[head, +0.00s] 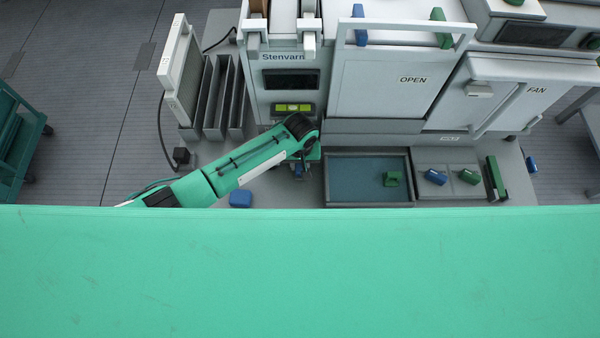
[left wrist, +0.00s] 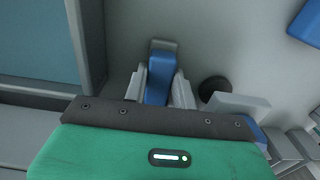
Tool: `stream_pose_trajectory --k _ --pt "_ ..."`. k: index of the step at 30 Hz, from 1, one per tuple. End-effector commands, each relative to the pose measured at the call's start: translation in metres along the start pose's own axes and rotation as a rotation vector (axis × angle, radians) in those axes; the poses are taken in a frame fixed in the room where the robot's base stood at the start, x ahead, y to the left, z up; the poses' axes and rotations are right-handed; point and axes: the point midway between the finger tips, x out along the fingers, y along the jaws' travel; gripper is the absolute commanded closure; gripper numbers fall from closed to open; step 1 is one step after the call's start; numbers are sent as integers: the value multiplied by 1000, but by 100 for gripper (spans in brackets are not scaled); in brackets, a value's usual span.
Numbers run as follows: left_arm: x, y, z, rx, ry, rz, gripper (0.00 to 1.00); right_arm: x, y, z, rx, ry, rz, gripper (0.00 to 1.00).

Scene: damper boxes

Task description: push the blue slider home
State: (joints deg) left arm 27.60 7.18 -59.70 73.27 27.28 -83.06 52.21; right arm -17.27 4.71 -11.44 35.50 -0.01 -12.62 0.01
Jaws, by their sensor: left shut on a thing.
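My left gripper (head: 307,168) is low over the grey bench, left of the blue-floored tray, mostly hidden under its own wrist. In the left wrist view its two fingers (left wrist: 160,92) are shut on a blue piece (left wrist: 158,78) with a grey end. I cannot tell for certain whether this piece is the blue slider. A blue upright piece (head: 358,25) and a green one (head: 440,28) stand at the white rail of the cabinet marked OPEN. My right gripper is not in view.
Cabinets (head: 390,85) stand behind.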

Motion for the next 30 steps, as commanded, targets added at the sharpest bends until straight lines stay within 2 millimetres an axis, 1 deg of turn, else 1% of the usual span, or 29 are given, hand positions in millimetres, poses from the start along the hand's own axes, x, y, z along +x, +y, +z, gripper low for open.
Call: stream_pose_trajectory --k 1,3,10,11,12,14,24,26,30 --pt "1 0 -4 -1 0 0 100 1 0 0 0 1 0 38" --pt "1 0 -7 -1 0 0 100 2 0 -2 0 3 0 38" --pt "0 0 -8 -1 3 0 100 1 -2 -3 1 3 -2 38" --pt "0 0 -8 -1 3 0 69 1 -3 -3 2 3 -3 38" --pt "0 -1 -8 -1 3 0 61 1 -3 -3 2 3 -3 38" --pt "0 0 -8 0 2 0 51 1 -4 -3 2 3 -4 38" --pt "-3 0 -6 0 0 1 51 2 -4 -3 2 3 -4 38" --pt "-7 1 -7 1 1 3 51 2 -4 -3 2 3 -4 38" --pt "-27 0 -7 0 2 3 51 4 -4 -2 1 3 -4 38"
